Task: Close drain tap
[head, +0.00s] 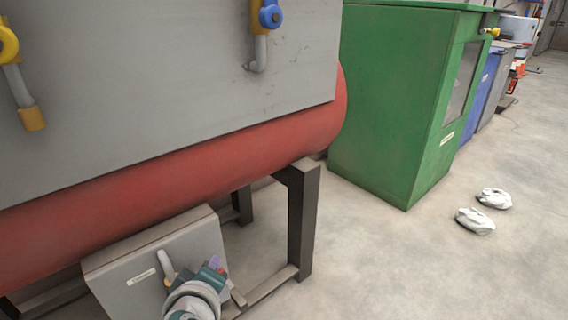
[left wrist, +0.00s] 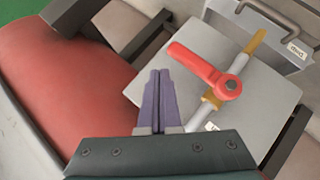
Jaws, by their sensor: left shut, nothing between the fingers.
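The drain tap shows in the left wrist view as a red lever handle (left wrist: 203,67) on a brass and grey pipe (left wrist: 252,48), in front of a light grey panel. The lever points up and left, across the line of the pipe. My left gripper (left wrist: 159,74) is shut and empty, with its purple fingertips just left of the lever and apart from it in the picture. In the head view my left gripper (head: 214,266) is low in the picture, in front of a grey box; the tap cannot be made out there. My right gripper is not in view.
A red tank (head: 180,178) on dark legs (head: 302,220) stands above the grey box (head: 160,262). Two pipes with blue and yellow valves hang on the grey panel above. A green cabinet (head: 390,100) stands behind; two white bags (head: 475,221) lie on open floor at right.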

